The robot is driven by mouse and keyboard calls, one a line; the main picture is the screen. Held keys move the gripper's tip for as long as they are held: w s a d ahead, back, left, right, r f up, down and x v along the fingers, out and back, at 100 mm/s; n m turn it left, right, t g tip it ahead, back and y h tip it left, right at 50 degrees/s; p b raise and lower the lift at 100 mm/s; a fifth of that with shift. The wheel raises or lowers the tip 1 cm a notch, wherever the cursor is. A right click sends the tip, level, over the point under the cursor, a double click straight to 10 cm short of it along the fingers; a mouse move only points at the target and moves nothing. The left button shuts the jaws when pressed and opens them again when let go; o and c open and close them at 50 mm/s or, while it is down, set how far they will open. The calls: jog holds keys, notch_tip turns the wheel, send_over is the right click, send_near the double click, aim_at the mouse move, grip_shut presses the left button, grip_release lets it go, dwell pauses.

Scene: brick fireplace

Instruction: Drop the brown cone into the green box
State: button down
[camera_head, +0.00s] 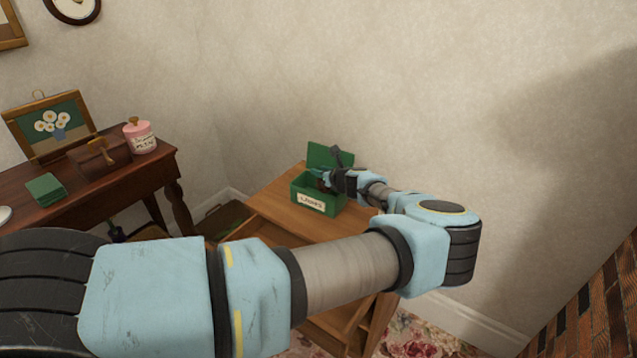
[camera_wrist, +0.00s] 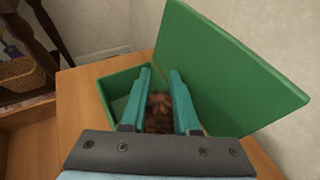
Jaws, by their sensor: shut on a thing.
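The green box (camera_head: 318,202) stands on a wooden table with its lid (camera_head: 329,157) up and a pale label on its front. In the wrist view the box (camera_wrist: 112,98) lies below my gripper (camera_wrist: 161,76), and its raised lid (camera_wrist: 235,70) leans at the right. My gripper also shows at the box opening in the head view (camera_head: 326,175). It is shut on the brown cone (camera_wrist: 159,112), a scaly brown thing between the two teal fingers. The cone appears over or within the box opening; its exact height is unclear. My arm hides the cone in the head view.
The wooden table (camera_head: 275,208) has bare top around the box. A dark desk (camera_head: 115,190) at the left holds a flower picture (camera_head: 52,128), a brown chest (camera_head: 100,156), a pink jar (camera_head: 140,136) and a green book (camera_head: 46,189). The wall is close behind.

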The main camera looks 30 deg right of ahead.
jog(key=c, duration=0.6)
grip_release()
jog(key=b+v, duration=0.2)
jog(key=v, duration=0.8)
jog(key=shift+s+r, duration=0.2)
jog(key=shift+s, duration=0.15)
